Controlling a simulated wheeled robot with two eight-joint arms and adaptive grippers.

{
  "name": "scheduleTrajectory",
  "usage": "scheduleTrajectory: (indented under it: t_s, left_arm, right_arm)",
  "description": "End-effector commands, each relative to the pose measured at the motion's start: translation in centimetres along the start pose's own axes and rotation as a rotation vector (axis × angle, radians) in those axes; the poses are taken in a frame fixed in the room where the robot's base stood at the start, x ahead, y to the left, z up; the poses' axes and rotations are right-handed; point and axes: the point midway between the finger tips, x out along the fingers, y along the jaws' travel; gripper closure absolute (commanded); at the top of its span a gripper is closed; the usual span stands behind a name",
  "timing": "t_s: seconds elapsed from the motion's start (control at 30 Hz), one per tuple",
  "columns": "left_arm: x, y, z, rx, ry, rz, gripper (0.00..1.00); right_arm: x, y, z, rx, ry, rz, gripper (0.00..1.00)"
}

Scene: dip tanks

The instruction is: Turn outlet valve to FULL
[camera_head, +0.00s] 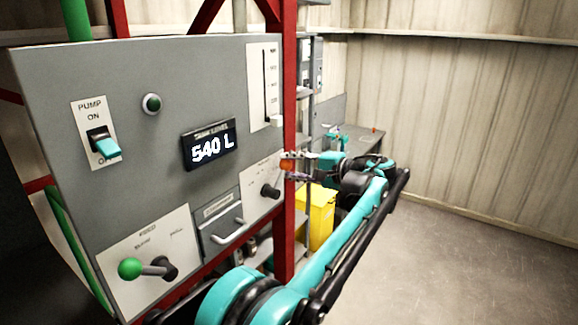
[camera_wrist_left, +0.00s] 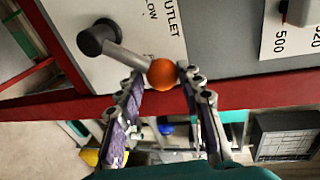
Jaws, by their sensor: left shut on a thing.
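The outlet valve has a dark round hub (camera_wrist_left: 98,38), a grey lever (camera_wrist_left: 128,58) and an orange ball knob (camera_wrist_left: 162,73), beside a label reading OUTLET in the left wrist view. In the head view its hub (camera_head: 269,191) sits on a white plate low on the grey panel, and the orange knob (camera_head: 287,165) shows up and to the right of it, by the red post. My left gripper (camera_wrist_left: 160,78) is shut on the orange knob, one finger on each side. It also shows in the head view (camera_head: 291,166). My right gripper is not in view.
The grey panel (camera_head: 160,85) carries a pump switch (camera_head: 103,143), a display (camera_head: 209,145) reading 540 L, a drawer handle (camera_head: 228,231) and a green-knobbed lever (camera_head: 131,269). A red post (camera_head: 290,100) stands close to my arm. A yellow bin (camera_head: 318,212) is behind. Floor at right is clear.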

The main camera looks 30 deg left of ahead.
Motion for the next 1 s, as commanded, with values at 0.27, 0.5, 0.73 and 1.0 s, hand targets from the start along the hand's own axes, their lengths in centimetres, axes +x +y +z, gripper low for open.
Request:
scheduleTrajectory:
  t_s: [0.27, 0.5, 0.73, 1.0]
  left_arm:
    - [0.24, 0.8, -0.61, 0.118, -0.03, 0.01, 1.0]
    - [0.29, 1.01, -0.78, 0.155, -0.038, 0.012, 1.0]
    - [0.29, 1.06, -0.8, 0.158, -0.038, 0.013, 1.0]
    - [0.29, 1.05, -0.82, 0.157, -0.037, 0.012, 0.41]
  right_arm:
    - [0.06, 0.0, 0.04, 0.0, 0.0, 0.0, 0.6]
    - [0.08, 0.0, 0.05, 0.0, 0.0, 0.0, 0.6]
    - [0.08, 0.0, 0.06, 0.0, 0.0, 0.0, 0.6]
    - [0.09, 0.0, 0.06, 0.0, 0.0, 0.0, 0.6]
